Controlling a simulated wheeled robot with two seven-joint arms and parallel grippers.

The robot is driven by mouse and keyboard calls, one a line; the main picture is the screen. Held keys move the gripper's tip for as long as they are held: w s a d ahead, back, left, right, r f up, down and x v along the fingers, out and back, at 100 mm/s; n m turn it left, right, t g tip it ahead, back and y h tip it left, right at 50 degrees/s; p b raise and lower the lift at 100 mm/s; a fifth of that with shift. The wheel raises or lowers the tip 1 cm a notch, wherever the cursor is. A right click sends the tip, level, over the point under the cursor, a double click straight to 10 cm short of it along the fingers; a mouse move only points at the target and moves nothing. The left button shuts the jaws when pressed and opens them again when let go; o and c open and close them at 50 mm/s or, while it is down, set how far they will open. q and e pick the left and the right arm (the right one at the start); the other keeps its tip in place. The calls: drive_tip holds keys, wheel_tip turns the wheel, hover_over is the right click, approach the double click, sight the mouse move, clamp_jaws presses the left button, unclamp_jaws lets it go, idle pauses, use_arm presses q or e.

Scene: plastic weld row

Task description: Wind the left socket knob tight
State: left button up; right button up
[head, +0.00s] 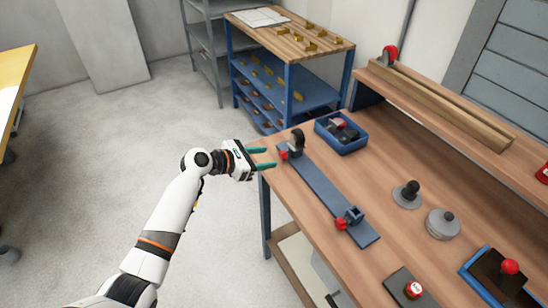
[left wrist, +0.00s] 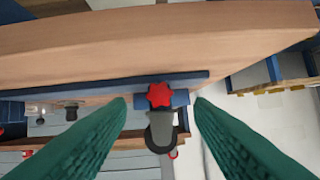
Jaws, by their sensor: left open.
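The left socket knob (head: 283,155) is small and red, on the left end of a long blue-grey rail (head: 325,188) on the workbench. In the left wrist view the knob (left wrist: 160,95) is star-shaped and sits on a blue block, with a dark rounded part (left wrist: 160,132) beside it. My left gripper (head: 270,158) is open at the bench's left edge, its green fingertips just short of the knob. In the wrist view its fingers (left wrist: 162,104) stand on either side of the knob, with gaps. A second red knob (head: 341,224) is at the rail's other end. My right gripper is not in view.
A blue bin (head: 341,134) stands close behind the rail's left end. Grey round pieces (head: 442,224), a red-topped item (head: 413,289) and a blue tray (head: 467,272) lie to the right. Open floor (head: 110,150) is left of the bench.

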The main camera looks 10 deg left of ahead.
use_arm(q)
drive_tip(key=v, duration=0.7)
drive_tip(key=s+a+f+m+y, duration=0.2)
drive_tip(key=s+f, duration=0.1)
drive_tip(key=f, duration=0.5)
drive_tip(key=s+a+f+m+g+y+p, duration=0.1)
drive_tip(key=s+a+f+m+y, duration=0.1)
drive_tip(key=f, duration=0.7)
drive_tip(key=s+a+f+m+y+p, duration=0.1)
drive_tip(key=s+f, duration=0.3)
drive_tip(key=f, duration=0.5)
drive_tip(key=shift+a+f+m+g+y, duration=0.25)
drive_tip(key=shift+a+m+g+y, duration=0.2)
drive_tip(key=shift+m+y, duration=0.3)
drive_tip(key=shift+s, duration=0.1)
